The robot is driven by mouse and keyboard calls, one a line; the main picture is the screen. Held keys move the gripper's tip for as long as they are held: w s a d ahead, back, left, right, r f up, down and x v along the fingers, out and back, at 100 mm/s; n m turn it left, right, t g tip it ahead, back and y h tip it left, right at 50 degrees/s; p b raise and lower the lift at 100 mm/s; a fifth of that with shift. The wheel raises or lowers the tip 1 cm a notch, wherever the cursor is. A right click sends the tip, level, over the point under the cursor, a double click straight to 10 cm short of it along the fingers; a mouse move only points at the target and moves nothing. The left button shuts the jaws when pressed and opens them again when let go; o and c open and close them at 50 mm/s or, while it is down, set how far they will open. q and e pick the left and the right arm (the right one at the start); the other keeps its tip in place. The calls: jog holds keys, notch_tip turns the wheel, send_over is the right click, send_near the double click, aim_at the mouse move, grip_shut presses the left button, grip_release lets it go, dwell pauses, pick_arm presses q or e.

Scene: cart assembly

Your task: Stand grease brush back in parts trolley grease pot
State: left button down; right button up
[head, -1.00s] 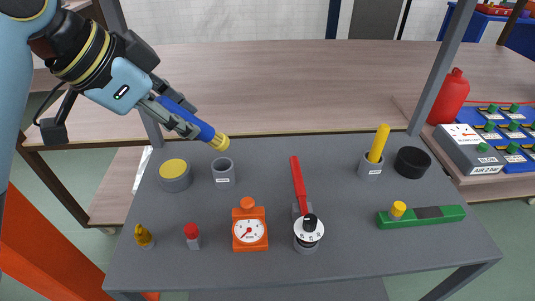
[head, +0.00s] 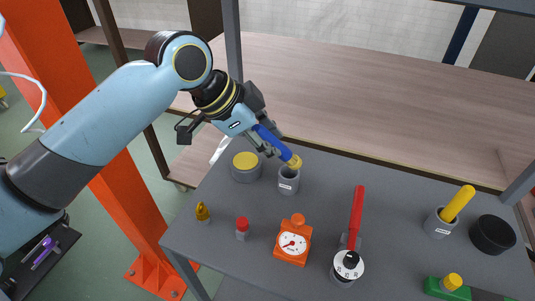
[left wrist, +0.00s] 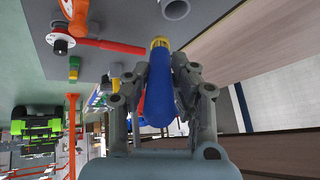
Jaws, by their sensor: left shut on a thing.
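The grease brush has a blue handle (head: 268,137) and a yellow tip (head: 294,161). My left gripper (head: 268,145) is shut on its handle and holds it tilted, tip down to the right. In the head view the tip overlaps the rim of a grey labelled pot (head: 288,183); whether it touches or is above it I cannot tell. In the left wrist view the brush (left wrist: 159,95) lies between the fingers, and a grey round opening (left wrist: 175,8) shows apart from the tip. Another grey labelled pot (head: 436,227) holds a yellow stick (head: 457,203). My right gripper is not in view.
On the grey trolley top (head: 385,190) stand a yellow-lidded tin (head: 246,170), a red-capped tube (head: 242,229), a small amber item (head: 202,212), an orange gauge (head: 293,244), a red-handled dial tool (head: 356,225) and a black cup (head: 492,236). A wooden bench (head: 370,105) lies behind.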

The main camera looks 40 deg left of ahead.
pick_arm(q)
notch_tip(320, 180, down, 6)
jog(key=w+a, duration=0.2)
jog(key=shift+r, duration=0.15)
jog(key=shift+f, duration=0.3)
jog(key=c, duration=1.1)
grip_release()
